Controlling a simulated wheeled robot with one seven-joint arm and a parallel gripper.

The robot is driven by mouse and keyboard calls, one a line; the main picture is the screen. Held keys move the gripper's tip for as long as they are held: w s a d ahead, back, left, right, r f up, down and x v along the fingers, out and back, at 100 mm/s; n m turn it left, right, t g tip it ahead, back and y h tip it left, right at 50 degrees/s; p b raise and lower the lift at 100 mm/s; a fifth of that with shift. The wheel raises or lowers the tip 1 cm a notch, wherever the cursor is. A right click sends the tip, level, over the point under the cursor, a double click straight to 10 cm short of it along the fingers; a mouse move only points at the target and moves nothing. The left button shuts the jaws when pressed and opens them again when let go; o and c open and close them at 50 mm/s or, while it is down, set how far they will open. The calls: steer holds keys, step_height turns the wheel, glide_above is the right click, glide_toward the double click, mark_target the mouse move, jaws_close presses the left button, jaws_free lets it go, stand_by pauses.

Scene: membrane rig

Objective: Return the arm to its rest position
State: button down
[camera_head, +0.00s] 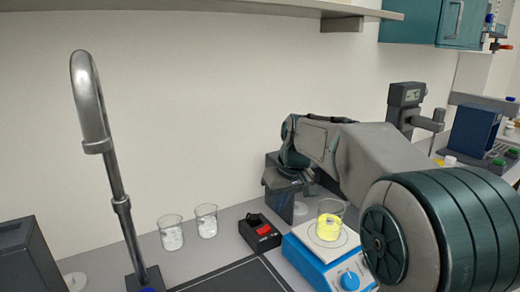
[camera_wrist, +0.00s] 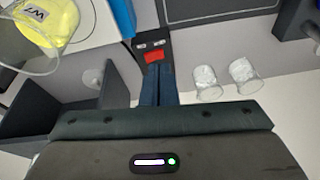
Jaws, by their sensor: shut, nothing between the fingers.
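My arm reaches in from the right in the head view and bends down behind the hotplate. My gripper (camera_wrist: 157,72) shows in the wrist view with its two dark fingers together and nothing between them. The fingertips appear close to a small black device with a red switch (camera_wrist: 153,56); I cannot tell whether they touch it. That device also shows on the bench in the head view (camera_head: 260,232). In the head view the fingers are hard to make out against a dark grey unit (camera_head: 283,204).
A blue and white hotplate (camera_head: 322,262) carries a beaker of yellow liquid (camera_head: 329,222), close to my arm. Two glass beakers (camera_head: 171,236) (camera_head: 206,221) with white contents stand left of the black device. A tall metal faucet (camera_head: 118,170) is further left. A shelf (camera_head: 290,8) hangs above.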

steer(key=s+d+f+m, duration=0.1)
steer(key=s+d+f, duration=0.2)
steer(key=s, duration=0.5)
steer(key=s+d+f+m+h, duration=0.1)
steer(key=s+d+f+m, duration=0.1)
steer(key=s, duration=0.7)
steer(key=s+d+f+m, duration=0.2)
steer(key=s+d+f, duration=0.2)
steer(key=s, duration=0.5)
steer(key=shift+d+h, duration=0.25)
steer(key=shift+h, duration=0.15)
